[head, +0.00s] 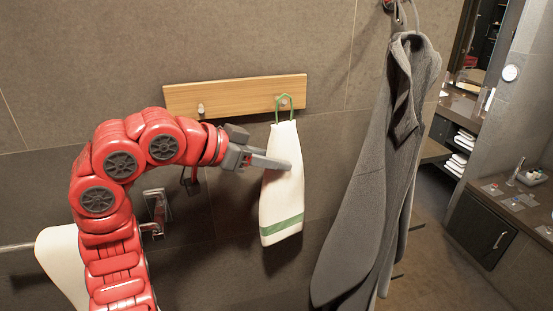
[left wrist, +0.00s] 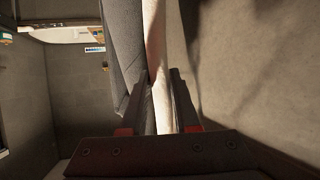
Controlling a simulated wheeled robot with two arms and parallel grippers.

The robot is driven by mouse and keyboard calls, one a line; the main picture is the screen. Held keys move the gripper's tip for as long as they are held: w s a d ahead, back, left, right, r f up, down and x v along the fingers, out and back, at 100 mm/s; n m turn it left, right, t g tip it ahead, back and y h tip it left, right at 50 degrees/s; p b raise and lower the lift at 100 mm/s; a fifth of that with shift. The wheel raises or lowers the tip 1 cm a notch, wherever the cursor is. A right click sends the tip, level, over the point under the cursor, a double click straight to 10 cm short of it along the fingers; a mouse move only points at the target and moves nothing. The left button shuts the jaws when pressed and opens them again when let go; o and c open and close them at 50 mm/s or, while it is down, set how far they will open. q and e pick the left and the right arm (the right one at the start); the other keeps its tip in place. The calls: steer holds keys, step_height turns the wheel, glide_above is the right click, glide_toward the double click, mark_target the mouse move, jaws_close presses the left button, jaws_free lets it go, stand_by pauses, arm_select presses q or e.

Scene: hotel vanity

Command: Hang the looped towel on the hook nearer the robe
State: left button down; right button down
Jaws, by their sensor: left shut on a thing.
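The white towel (head: 281,198) with a green stripe hangs upright below the wooden hook board (head: 238,95). Its green loop (head: 277,108) surrounds the right hook (head: 285,100), the one nearer the robe, in the head view; whether it bears on the hook is hard to tell. The left hook (head: 201,108) is bare. The grey robe (head: 375,175) hangs to the right. My left gripper (head: 280,164) is shut on the upper part of the towel, coming from the left. In the left wrist view the towel (left wrist: 157,50) is an edge-on pale strip between the fingers (left wrist: 157,100).
A metal wall fitting (head: 156,210) with a white cloth (head: 62,262) is at lower left, behind my arm. A vanity counter (head: 510,205) and shelves with folded towels (head: 456,160) stand at far right. A wall gap separates the towel from the robe.

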arm_select(q)
steer(key=shift+w+a+f+b, duration=0.2)
steer(key=shift+w+f+b, duration=0.15)
steer(key=shift+w+b, duration=0.2)
steer(key=shift+w+a+f+b, duration=0.2)
steer(key=shift+w+f+b, duration=0.1)
steer(key=shift+w+b, duration=0.25)
steer(key=c, duration=0.6)
jaws_free()
